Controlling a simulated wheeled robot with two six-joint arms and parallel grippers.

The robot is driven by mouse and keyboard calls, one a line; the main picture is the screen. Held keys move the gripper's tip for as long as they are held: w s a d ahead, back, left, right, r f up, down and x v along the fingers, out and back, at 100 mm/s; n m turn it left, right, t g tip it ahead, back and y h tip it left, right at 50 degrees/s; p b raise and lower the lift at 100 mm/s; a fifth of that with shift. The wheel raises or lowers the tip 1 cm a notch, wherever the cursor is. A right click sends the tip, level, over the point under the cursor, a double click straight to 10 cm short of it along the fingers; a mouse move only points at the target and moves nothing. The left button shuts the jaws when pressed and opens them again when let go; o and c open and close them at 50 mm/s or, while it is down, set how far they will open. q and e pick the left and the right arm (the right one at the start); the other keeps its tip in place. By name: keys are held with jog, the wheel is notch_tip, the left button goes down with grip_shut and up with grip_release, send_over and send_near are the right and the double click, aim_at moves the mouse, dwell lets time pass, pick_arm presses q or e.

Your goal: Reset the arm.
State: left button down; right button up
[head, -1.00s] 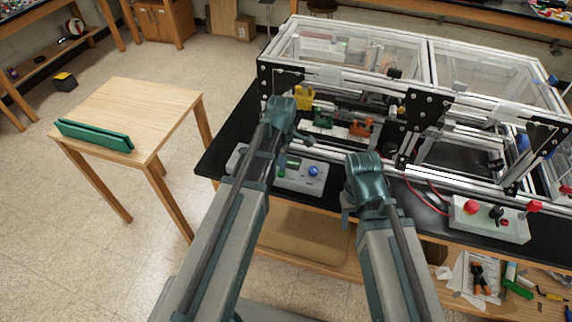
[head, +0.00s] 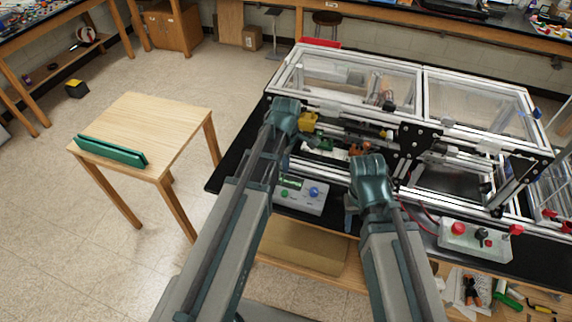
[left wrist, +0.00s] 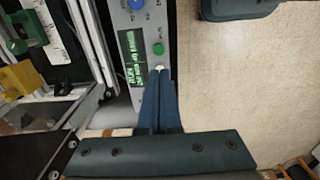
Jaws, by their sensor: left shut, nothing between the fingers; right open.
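My left gripper shows in the left wrist view (left wrist: 158,90), its two blue fingers closed together with nothing between them. Its tips are right by the edge of a grey control box (left wrist: 143,50) with a green display; I cannot tell whether they touch. In the head view my left wrist (head: 285,115) hides most of this gripper, in front of the extrusion frame (head: 415,135). My right gripper (head: 350,212) points down at the bench's front edge, right of the control box (head: 306,196). It is open and appears empty, though its fingers are mostly hidden by the wrist.
A yellow part (head: 308,122) and an orange part (head: 358,149) sit inside the frame close to my arms. A box with red knobs (head: 475,240) is on the bench at right. A small wooden table (head: 150,118) with a green bar (head: 110,151) stands left, with open floor around it.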

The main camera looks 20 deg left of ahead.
dwell(0.3)
pick_arm(q)
jog(key=s+d+f+m+b, duration=0.6)
jog(key=s+m, duration=0.1)
jog(key=m, duration=0.3)
jog(key=s+d+f+m+y+b, duration=0.1)
jog(key=s+d+f+m+b, duration=0.4)
jog(key=m, duration=0.6)
jog(key=shift+s+d+f+b, duration=0.35)
jog(key=shift+s+d, duration=0.35)
jog(key=shift+s, duration=0.55)
pick_arm(e)
notch_tip(320, 180, down, 12)
jog(key=shift+r, duration=0.1)
pick_arm(q)
jog(key=shift+a, duration=0.1)
pick_arm(e)
jog(key=shift+a, duration=0.1)
